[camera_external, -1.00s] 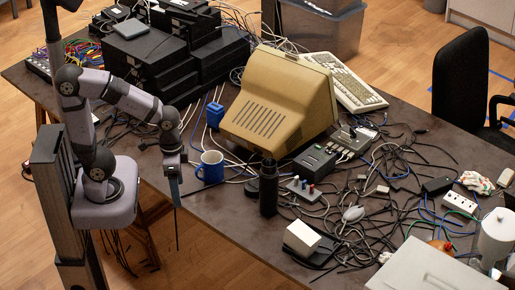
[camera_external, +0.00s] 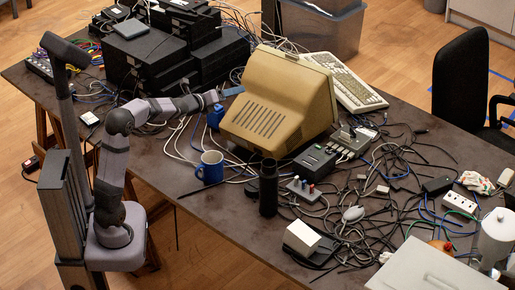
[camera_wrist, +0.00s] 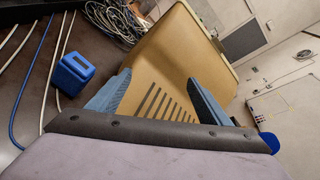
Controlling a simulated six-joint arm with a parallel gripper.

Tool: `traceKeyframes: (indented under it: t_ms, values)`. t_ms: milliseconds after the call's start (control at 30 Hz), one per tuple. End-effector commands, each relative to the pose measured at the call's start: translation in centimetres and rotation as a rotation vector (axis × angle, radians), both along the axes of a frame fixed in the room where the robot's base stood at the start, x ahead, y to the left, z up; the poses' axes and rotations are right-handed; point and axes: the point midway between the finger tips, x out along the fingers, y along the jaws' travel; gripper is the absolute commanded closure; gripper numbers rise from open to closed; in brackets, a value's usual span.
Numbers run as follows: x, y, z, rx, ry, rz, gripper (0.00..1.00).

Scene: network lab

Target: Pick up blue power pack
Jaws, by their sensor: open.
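The blue power pack (camera_external: 215,117) stands on the dark table just left of the beige monitor. It also shows in the wrist view (camera_wrist: 72,74), left of my fingers and apart from them. My gripper (camera_external: 232,91) is above and just behind the pack in the external view, near the monitor's top left edge. In the wrist view my gripper (camera_wrist: 160,98) shows two blue-grey fingers spread apart, with the monitor's vented side between and beyond them. Nothing is held.
The beige monitor (camera_external: 284,97) is close to my fingers. Black boxes (camera_external: 165,60) are stacked behind left. A blue mug (camera_external: 210,167) and a black bottle (camera_external: 268,188) stand in front. Cables (camera_wrist: 38,95) run along the table beside the pack.

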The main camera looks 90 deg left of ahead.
Motion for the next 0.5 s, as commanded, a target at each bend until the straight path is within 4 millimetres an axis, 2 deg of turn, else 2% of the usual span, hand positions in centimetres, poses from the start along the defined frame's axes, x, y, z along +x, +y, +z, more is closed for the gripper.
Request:
traceKeyframes:
  t_ms: [33,200,433,500]
  values:
    - [-1.3,2.2,-0.9,0.097,0.035,-0.009,0.28]
    - [-4.3,6.5,-0.4,0.385,0.162,-0.055,0.28]
    - [-8.0,10.1,-0.7,0.673,0.313,-0.083,0.28]
    - [-7.5,9.8,-3.2,0.654,0.307,-0.088,0.28]
